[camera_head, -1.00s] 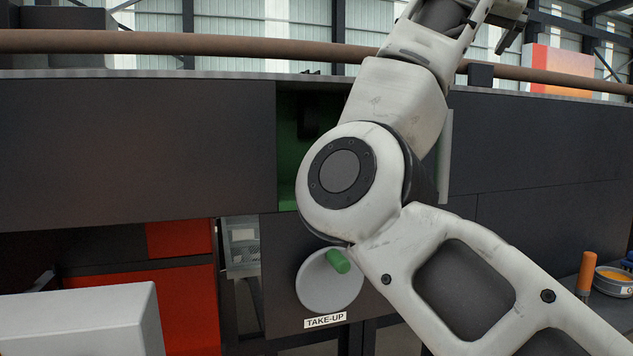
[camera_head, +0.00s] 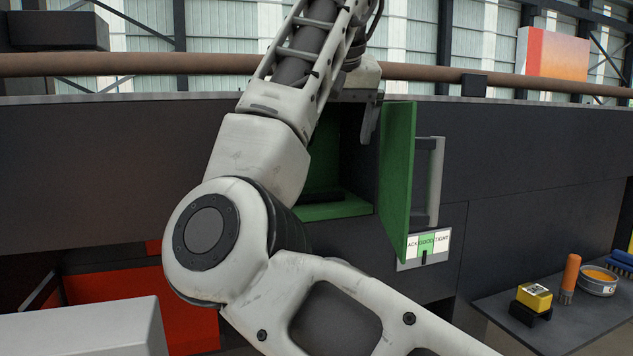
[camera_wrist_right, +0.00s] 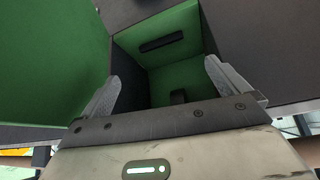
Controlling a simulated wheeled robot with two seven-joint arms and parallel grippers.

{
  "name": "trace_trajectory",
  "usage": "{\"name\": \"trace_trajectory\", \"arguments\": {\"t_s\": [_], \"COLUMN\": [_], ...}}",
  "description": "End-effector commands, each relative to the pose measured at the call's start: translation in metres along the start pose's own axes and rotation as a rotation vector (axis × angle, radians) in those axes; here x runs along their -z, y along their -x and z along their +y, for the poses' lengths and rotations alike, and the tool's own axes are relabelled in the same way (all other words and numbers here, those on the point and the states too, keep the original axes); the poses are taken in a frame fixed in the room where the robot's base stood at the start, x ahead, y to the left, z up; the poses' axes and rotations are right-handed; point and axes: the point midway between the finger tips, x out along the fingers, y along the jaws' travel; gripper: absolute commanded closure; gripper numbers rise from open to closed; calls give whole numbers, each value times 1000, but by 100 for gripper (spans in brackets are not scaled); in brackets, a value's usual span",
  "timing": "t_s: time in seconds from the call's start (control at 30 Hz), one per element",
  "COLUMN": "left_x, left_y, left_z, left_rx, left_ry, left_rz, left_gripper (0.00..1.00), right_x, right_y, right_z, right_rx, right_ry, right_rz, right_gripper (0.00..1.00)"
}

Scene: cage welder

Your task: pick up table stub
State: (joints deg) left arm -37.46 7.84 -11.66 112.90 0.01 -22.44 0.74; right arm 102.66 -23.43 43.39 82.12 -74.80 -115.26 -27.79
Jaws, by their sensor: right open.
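My right gripper (camera_wrist_right: 163,78) is open and empty, its two fingers apart in front of a green-lined compartment (camera_wrist_right: 190,75). In the head view the right hand (camera_head: 368,110) is at the compartment's upper right, partly hidden by my arm. A dark flat piece (camera_head: 325,195) lies low in the compartment (camera_head: 340,211). The wrist view shows a long dark bar (camera_wrist_right: 162,40) on one green wall and a small dark piece (camera_wrist_right: 178,97) deeper in. I cannot tell which, if any, is the table stub. My left gripper is not in view.
The green door (camera_head: 397,170) with a grey handle (camera_head: 432,180) stands open right of the compartment. A brown rail (camera_head: 130,64) runs above the dark panels. At right, a bench (camera_head: 585,325) holds a yellow block (camera_head: 535,296), an orange-handled brush (camera_head: 569,275) and a bowl (camera_head: 598,285).

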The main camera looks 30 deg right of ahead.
Motion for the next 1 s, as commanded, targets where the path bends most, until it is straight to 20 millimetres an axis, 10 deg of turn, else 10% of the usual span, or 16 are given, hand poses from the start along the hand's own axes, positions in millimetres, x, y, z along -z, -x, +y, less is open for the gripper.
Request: {"name": "trace_trajectory", "arguments": {"t_s": [0.3, 1.0], "left_x": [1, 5], "left_y": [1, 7], "left_z": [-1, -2], "left_rx": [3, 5], "left_ry": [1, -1], "left_rz": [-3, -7], "left_gripper": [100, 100], "right_x": [0, 5], "right_y": [-65, -134], "right_z": [1, -1], "right_rx": [-4, 1], "right_ry": [1, 1], "right_rz": [1, 4], "right_gripper": [0, 0]}}
